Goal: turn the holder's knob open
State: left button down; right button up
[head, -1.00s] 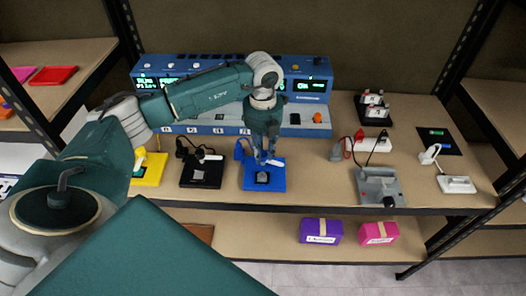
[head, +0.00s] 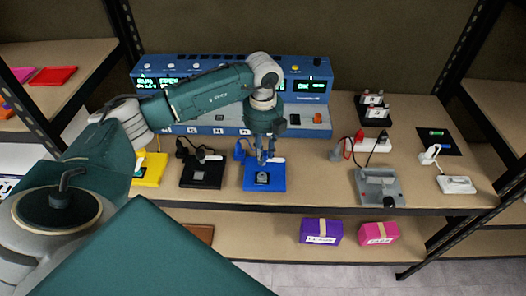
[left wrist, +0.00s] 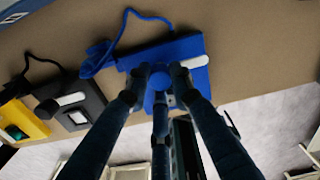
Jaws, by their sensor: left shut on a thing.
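The blue holder (head: 275,182) lies flat on the workbench near its front edge. It has a white label strip and a small grey square on top, and a blue cable at its back left. My left gripper (head: 263,158) points straight down over the holder's back part. In the left wrist view, its fingers (left wrist: 158,84) are shut on a round blue knob (left wrist: 160,79) on the blue holder (left wrist: 172,50). The fingers cover the knob's sides, so its turn angle cannot be read. My right gripper is not in view.
A black holder (head: 203,173) and a yellow holder (head: 152,171) stand left of the blue one. A blue instrument console (head: 220,124) with lit displays stands behind. A grey fixture (head: 377,183) and a white device (head: 456,184) are to the right, with bare bench between.

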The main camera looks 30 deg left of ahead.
pick_arm(q)
jog(key=c, duration=1.5)
grip_release()
notch_tip(320, 180, up, 12)
jog(key=shift+r, duration=0.1)
